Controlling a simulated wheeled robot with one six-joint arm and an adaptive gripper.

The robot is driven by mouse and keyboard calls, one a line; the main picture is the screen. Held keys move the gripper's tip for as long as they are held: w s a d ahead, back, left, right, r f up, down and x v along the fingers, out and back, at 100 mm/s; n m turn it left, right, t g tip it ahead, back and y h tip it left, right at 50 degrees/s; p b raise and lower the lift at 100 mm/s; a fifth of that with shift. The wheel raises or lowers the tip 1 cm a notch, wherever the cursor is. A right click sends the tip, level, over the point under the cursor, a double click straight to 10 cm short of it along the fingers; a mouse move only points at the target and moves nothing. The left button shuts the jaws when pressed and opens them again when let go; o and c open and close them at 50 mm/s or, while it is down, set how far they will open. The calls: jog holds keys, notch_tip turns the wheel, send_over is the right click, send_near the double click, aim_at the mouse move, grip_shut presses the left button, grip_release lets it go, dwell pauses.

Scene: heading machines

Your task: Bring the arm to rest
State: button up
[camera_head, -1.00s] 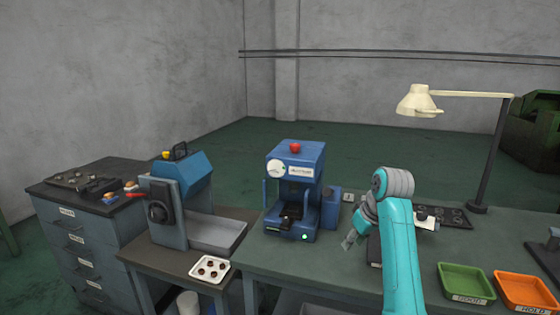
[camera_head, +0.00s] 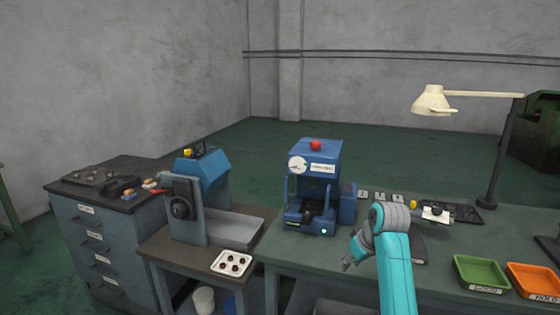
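My teal and grey arm rises from the bottom edge, right of the middle, and is bent at a grey joint. My gripper (camera_head: 348,262) is small and points down to the left, above the front part of the green workbench (camera_head: 300,262). It is right of and in front of the blue press (camera_head: 315,185). The fingers are too small to tell open from shut, and I see nothing held in them.
A machine with a blue hood (camera_head: 203,170) stands left of the press, with a white tray of dark round parts (camera_head: 232,263) near it. A green bin (camera_head: 481,273) and an orange bin (camera_head: 534,281) are at the right. A cream lamp (camera_head: 432,100) overhangs the bench.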

jog(key=s+a+f+m+t+h, duration=0.1)
jog(key=s+f+m+t, duration=0.1)
jog(key=s+f, duration=1)
jog(key=s+a+f+m+t, duration=0.1)
jog(key=s+f+t, duration=0.1)
jog(key=s+f, duration=1)
jog(key=s+f+m+t+h, duration=0.1)
jog(key=s+t, duration=0.3)
jog(key=s, duration=1.9)
jog(key=s+r+m+t, duration=0.1)
jog(key=s+r+t, duration=0.1)
jog(key=s+r, duration=1.3)
jog(key=shift+d, duration=0.15)
